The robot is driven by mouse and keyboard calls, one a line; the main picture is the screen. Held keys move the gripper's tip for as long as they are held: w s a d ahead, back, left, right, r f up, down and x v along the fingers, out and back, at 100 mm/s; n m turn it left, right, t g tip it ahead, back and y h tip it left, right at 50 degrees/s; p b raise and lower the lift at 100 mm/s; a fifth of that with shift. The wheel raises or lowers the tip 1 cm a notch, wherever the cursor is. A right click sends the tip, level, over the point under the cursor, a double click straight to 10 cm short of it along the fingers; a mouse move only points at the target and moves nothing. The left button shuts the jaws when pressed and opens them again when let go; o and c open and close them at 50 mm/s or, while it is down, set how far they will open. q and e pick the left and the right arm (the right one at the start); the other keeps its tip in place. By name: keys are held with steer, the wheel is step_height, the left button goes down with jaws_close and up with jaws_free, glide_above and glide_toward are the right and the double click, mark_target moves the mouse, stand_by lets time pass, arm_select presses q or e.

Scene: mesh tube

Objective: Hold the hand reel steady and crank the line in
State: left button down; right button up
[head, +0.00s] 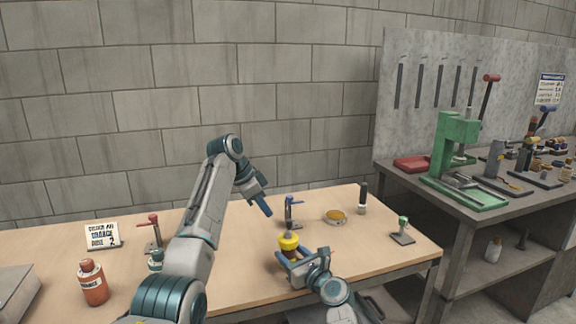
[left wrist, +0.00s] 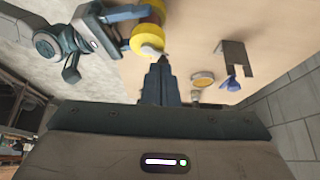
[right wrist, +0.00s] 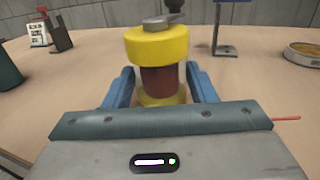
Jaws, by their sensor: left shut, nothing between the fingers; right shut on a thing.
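The hand reel (head: 289,243) has yellow flanges and a brown core, and stands upright near the front of the wooden table. My right gripper (head: 291,262) is shut around its core, with one blue finger on each side in the right wrist view (right wrist: 159,82). A grey crank arm with a dark knob (right wrist: 174,6) sits on top of the reel. A thin red line (right wrist: 286,119) shows at the right of that view. My left gripper (head: 265,211) is shut and empty, above and behind the reel. In the left wrist view, its tips (left wrist: 160,62) point near the reel's yellow flange (left wrist: 146,40).
A blue-handled stand (head: 290,211), a yellow dish (head: 335,217), a dark upright tool (head: 363,197) and a green-topped stand (head: 403,230) are behind and right of the reel. A red bottle (head: 92,284), a red-handled stand (head: 153,230) and a sign (head: 102,236) are left.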

arm_select(q)
steer(key=shift+r, duration=0.95)
arm_select(e)
steer(key=o, duration=1.1)
steer(key=shift+o, duration=0.2)
